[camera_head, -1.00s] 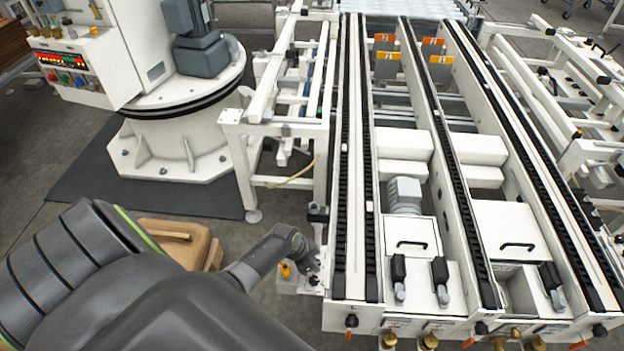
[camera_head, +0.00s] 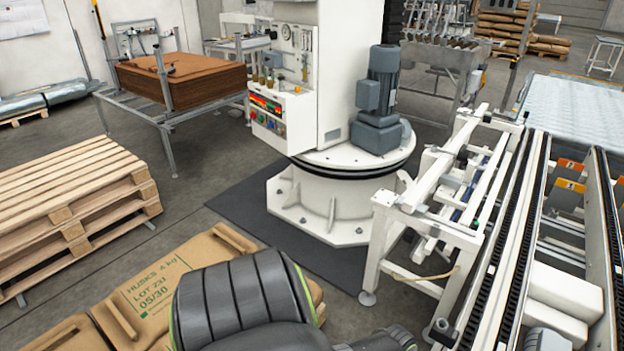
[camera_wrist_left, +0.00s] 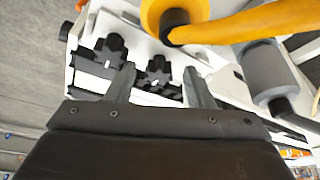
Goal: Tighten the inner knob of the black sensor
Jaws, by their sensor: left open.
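In the left wrist view my left gripper (camera_wrist_left: 159,70) is open. One black star knob (camera_wrist_left: 158,73) shows between its two fingertips. I cannot tell whether the fingers touch it. A second black star knob (camera_wrist_left: 112,47) shows just left of the left finger. Both knobs are on a white bracket with dark slots. A grey cylinder with a black end (camera_wrist_left: 272,78) is at the right; I cannot tell which part is the black sensor. In the head view only part of my left arm shows at the bottom, and its gripper is not visible. My right gripper is in neither view.
An orange part with a black end (camera_wrist_left: 180,20) hangs close above the fingers in the wrist view. In the head view the white conveyor frame (camera_head: 425,205) is at the right. Brown sacks (camera_head: 150,290) and a wooden pallet (camera_head: 70,205) are at the left.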

